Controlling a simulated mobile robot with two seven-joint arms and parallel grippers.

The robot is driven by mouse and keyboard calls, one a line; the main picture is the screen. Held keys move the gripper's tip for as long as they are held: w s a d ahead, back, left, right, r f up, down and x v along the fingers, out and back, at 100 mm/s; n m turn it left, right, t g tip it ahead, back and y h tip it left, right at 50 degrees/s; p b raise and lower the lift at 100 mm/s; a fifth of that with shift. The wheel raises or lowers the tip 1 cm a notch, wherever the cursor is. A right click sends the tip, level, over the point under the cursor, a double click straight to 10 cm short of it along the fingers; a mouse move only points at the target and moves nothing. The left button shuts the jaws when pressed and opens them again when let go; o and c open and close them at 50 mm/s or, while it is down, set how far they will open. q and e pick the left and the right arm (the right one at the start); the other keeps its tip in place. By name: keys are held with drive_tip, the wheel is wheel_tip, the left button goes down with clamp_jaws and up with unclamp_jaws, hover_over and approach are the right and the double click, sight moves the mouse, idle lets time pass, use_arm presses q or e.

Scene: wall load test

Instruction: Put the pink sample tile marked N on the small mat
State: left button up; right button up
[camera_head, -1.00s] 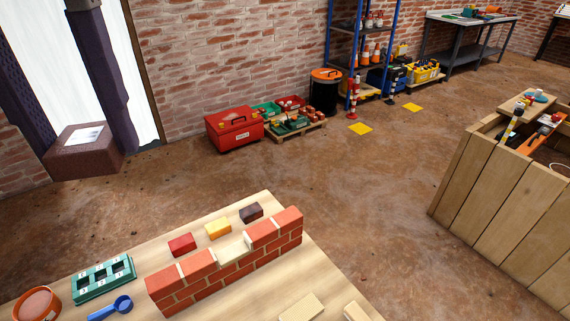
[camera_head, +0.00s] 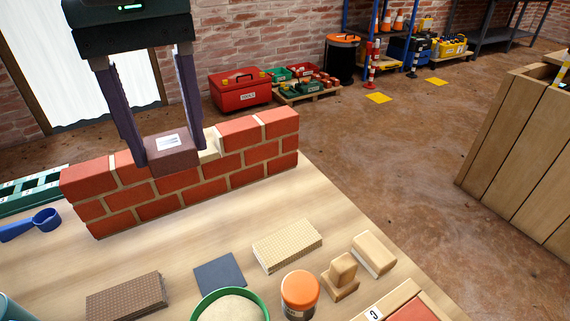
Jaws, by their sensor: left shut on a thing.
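My left gripper (camera_head: 158,155) comes down from the top left and is shut on a dusky pinkish-brown block (camera_head: 176,163) with a white label on top. The mark on the label is too small to read. The block hangs in front of the small brick wall (camera_head: 245,161) in the picture and hides part of it. A flat blue-grey square (camera_head: 219,272), which looks like the small mat, lies bare on the table, lower right of the block. The green-rimmed bowl overlaps its near edge in view. My right gripper is not in view.
On the table (camera_head: 205,235) are a brown ribbed slab (camera_head: 126,297), a beige ribbed slab (camera_head: 287,246), the green-rimmed bowl (camera_head: 262,297), an orange-lidded jar (camera_head: 300,292), wooden blocks (camera_head: 374,253) and a blue scoop (camera_head: 32,224). Bare wood lies between wall and slabs.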

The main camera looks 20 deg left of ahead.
use_arm(q)
drive_tip(key=b, duration=0.2)
hover_over(219, 277)
wheel_tip(219, 277, down, 5)
drive_tip(key=shift+n, duration=0.3)
wheel_tip(219, 277, down, 15)
drive_tip(key=b, duration=0.7)
drive_tip(key=shift+f, duration=0.1)
wheel_tip(219, 277, down, 4)
drive_tip(key=shift+f+b, duration=0.15)
drive_tip(key=shift+b, duration=1)
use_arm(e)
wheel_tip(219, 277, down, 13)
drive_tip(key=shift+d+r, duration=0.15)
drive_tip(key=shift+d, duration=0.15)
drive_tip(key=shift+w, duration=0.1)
use_arm(q)
drive_tip(key=o, duration=1.2)
